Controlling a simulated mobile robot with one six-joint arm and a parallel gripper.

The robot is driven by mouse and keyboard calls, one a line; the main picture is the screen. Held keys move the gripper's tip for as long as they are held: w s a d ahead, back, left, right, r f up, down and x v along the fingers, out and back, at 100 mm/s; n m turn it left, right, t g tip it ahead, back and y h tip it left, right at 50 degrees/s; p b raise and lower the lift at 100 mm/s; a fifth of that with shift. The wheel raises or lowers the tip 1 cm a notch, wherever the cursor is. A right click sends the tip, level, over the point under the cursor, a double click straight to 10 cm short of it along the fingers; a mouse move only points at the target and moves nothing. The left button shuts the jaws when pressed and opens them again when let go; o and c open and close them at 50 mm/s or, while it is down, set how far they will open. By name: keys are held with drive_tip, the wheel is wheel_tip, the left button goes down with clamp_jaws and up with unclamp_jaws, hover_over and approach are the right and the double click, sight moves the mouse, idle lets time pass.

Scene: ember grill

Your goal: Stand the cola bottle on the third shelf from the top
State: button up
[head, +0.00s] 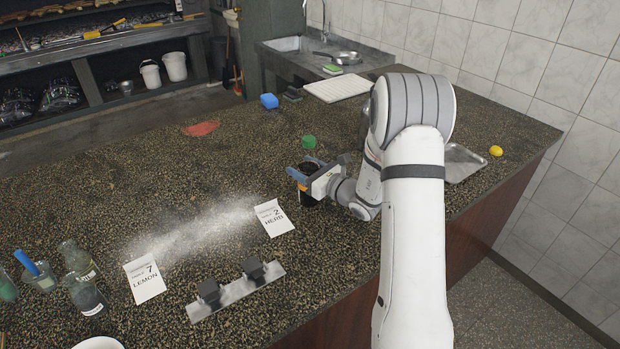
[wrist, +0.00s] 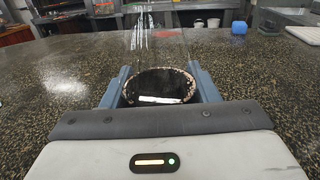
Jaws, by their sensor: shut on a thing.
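The cola bottle (head: 309,193) is upright between the fingers of my gripper (head: 306,175), with dark cola in its lower part and a green cap (head: 308,142) above a see-through upper part. My gripper is shut on it from the side. In the wrist view the dark cola surface (wrist: 160,87) shows between the two blue fingers. I cannot tell whether its base touches the counter. A dark shelf unit (head: 92,87) stands at the back left; I cannot tell which shelf is third from the top.

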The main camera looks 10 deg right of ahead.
drive_tip(key=c, duration=0.6)
